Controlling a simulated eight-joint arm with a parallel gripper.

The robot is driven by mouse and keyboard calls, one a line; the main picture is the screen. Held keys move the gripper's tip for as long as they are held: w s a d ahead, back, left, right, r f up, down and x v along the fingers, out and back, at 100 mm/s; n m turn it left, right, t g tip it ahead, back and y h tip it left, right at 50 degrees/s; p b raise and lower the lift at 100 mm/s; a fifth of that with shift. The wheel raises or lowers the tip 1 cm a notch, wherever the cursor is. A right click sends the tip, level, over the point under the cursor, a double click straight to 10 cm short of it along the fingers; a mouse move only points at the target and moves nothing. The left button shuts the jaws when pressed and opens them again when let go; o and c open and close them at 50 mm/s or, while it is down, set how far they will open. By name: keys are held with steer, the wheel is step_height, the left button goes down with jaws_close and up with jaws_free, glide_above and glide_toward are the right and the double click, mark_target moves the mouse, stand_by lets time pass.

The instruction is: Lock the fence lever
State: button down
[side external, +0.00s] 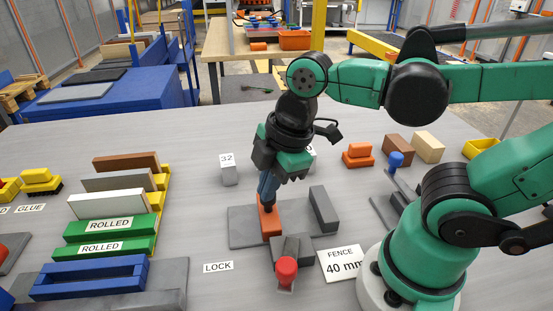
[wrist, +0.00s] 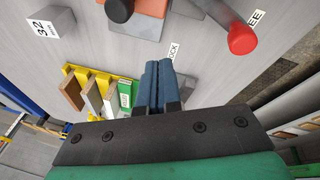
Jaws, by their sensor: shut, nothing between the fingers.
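The fence lever is a dark arm with a red knob (side external: 286,268) at the front of the grey fixture (side external: 245,237); the knob also shows in the wrist view (wrist: 242,39), at the upper right. A LOCK label (side external: 218,267) lies on the table left of the knob, and the knob is not over it. My gripper (side external: 267,198) is shut and empty, its blue fingers (wrist: 158,68) together. In the side view its tips appear just at or above an orange block (side external: 268,219) on the fixture, behind the lever; I cannot tell whether they touch it.
A "FENCE 40 mm" sign (side external: 342,262) lies right of the lever. A grey upright block (side external: 323,208) stands on the fixture's right. Green ROLLED boards (side external: 105,227) and other boards stand in a yellow rack at left. A block marked 32 (side external: 229,174) stands behind.

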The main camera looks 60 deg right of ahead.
steer(key=s+a+r+n+g+h, duration=0.1)
steer(key=s+a+n+g, duration=0.1)
steer(key=n, duration=1)
steer(key=s+a+r+n+g, duration=0.2)
steer(key=s+n+g, duration=0.2)
steer(key=s+n, duration=0.3)
steer(key=n, duration=0.5)
steer(key=shift+s+a+g+h, duration=0.25)
steer(key=shift+a+g+h, duration=0.1)
steer(key=shift+g+h, duration=0.05)
steer(key=x, duration=0.9)
steer(key=shift+s+f, duration=0.1)
steer(key=shift+f, duration=0.4)
steer(key=shift+w+a, duration=0.15)
steer(key=shift+w, duration=0.8)
steer(key=shift+w+a, duration=0.15)
steer(key=shift+w, duration=0.8)
